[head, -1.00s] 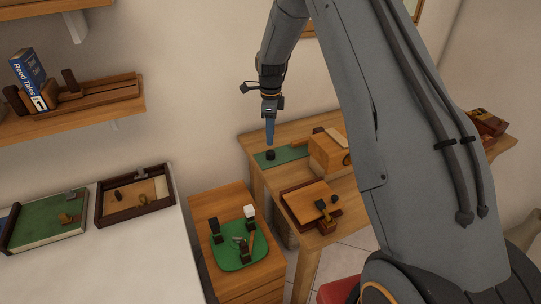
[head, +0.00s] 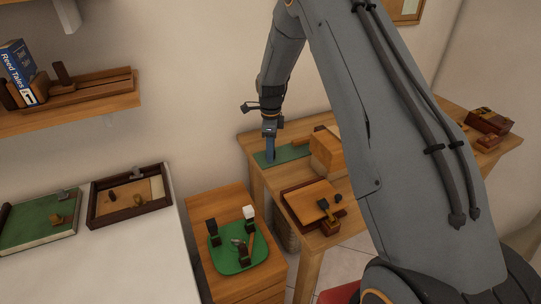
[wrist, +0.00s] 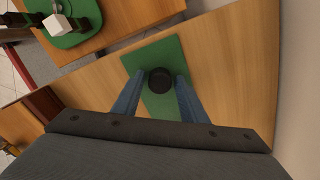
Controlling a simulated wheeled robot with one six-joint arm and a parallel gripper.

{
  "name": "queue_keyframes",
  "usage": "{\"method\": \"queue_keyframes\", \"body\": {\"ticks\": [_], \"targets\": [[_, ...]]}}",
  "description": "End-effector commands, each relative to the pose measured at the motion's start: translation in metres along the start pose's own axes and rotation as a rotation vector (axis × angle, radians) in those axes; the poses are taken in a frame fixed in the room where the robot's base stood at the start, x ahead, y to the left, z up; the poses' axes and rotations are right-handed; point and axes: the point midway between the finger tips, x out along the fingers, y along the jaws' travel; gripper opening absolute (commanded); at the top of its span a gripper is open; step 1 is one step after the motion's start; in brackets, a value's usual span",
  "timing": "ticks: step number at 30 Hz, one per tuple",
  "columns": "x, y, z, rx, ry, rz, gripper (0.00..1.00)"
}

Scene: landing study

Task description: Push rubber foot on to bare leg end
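A small black round rubber foot (wrist: 160,80) lies on the green mat (wrist: 163,54) on the wooden desk. My gripper (wrist: 161,77) is open, its two blue fingers on either side of the foot, with a narrow gap showing at each side. In the head view my gripper (head: 270,158) is down at the green mat (head: 291,153), and the foot is hidden there. I cannot make out a bare leg end for certain.
A wooden box (head: 326,155) stands right of the mat. In front lies a wooden board with dark edges (head: 312,202), with small dark pieces by it. A lower cabinet holds a green tray (head: 238,259). The wall is close behind the desk.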

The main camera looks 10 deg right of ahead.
Motion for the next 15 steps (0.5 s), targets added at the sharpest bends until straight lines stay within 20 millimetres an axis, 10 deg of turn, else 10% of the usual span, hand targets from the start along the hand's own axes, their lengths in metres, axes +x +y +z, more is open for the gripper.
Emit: {"method": "queue_keyframes", "body": {"ticks": [9, 15], "targets": [[-0.0004, 0.0, 0.0, 0.0, 0.0, 0.0, 0.04], [-0.0028, -0.0001, 0.0, 0.0, 0.0, 0.0, 0.04]]}}
